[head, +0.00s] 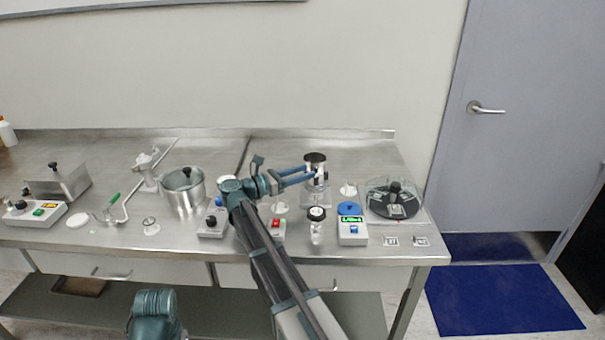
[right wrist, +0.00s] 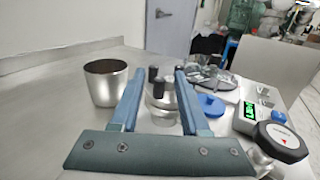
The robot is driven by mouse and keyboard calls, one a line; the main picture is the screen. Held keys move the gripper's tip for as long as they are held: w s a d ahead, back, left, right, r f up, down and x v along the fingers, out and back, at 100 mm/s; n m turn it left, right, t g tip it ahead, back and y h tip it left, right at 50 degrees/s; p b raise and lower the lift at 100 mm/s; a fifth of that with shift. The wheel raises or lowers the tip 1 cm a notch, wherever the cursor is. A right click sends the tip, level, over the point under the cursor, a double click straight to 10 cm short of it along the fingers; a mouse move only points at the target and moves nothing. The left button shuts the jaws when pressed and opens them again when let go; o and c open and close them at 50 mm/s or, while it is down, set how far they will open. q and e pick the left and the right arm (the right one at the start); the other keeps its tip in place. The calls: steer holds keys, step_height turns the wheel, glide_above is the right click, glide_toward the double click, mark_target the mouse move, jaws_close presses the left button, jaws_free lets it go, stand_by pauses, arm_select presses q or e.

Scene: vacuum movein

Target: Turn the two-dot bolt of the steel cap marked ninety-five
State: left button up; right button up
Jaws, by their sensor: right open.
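My right gripper (head: 309,174) reaches across the bench from below, its blue fingers pointing right. In the right wrist view its two fingers (right wrist: 159,72) are spread, with nothing clamped between them. Beyond and between them stands a round steel piece (right wrist: 160,103) with upright black bolt-like posts (right wrist: 153,74); it could be the steel cap. No ninety-five mark or dots can be read on it. A plain steel cup (right wrist: 106,83) stands left of the fingers; it also shows at the fingertips in the head view (head: 315,160).
A device with a green display (head: 352,231) and a blue disc (head: 349,208) stands right of the gripper. A clear round chamber (head: 394,199) is farther right, a steel pot (head: 183,193) left. The bench's back strip is clear.

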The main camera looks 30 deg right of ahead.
steer(key=shift+c, duration=0.3)
jaws_close()
steer(key=shift+w+g, duration=0.1)
steer(key=shift+g, duration=0.2)
steer(key=shift+w+m+g, duration=0.2)
steer(key=shift+m+g, duration=0.5)
steer(key=shift+g, duration=0.1)
steer(key=shift+w+m+g, duration=0.1)
steer(key=shift+m+g, duration=0.5)
steer(key=shift+g, duration=0.3)
steer(key=shift+d+m+g+y, duration=0.1)
steer(key=shift+m+g+y, duration=0.55)
steer(key=shift+g, duration=0.45)
steer(key=shift+m+g+y, duration=0.45)
steer(key=shift+m+g, duration=0.4)
steer(key=shift+g, duration=0.55)
